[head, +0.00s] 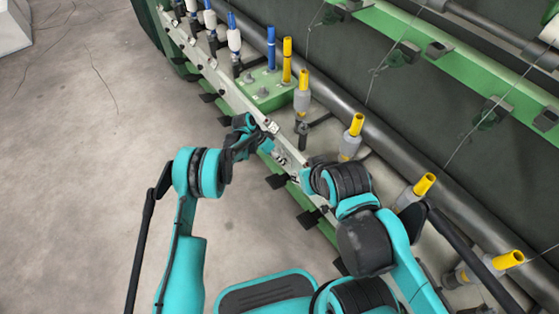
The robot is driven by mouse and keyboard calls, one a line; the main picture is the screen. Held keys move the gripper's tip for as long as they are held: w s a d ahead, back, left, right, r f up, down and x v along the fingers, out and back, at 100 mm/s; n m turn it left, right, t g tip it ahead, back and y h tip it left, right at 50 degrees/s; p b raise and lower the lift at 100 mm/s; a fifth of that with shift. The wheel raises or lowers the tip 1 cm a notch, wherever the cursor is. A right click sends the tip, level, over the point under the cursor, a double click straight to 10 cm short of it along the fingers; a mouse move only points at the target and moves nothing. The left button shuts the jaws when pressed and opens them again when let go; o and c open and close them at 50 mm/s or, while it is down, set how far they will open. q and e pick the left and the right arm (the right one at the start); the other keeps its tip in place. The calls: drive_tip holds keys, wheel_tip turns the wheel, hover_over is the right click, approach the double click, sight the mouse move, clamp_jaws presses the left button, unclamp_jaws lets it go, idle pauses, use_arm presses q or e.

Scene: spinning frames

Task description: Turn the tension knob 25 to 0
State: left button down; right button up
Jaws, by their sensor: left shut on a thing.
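My left gripper (267,133) is at the pale rail (225,88) on the front of the spinning frame, in the middle of the head view. Its fingers are shut on a small knob there, which they mostly hide. I cannot read any number or setting, so I cannot tell the knob's angle. My right arm (350,185) comes in from the lower right and ends close to the same rail. Its gripper is hidden behind the arm's own links.
Yellow-topped bobbins (302,92) stand in a row behind the rail, close to my right arm. A green box (263,92) with small knobs and a blue tube (271,45) stand just beyond my left gripper. The concrete floor (90,190) at left is clear.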

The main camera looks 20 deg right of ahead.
use_arm(q)
drive_tip(key=shift+w+g+h, duration=0.2)
drive_tip(key=shift+g+h, duration=0.1)
drive_tip(key=shift+g, duration=0.6)
drive_tip(key=c, duration=1.2)
unclamp_jaws()
drive_tip(key=shift+f, duration=0.1)
drive_tip(key=v, duration=1.2)
drive_tip(key=shift+w+a, duration=0.1)
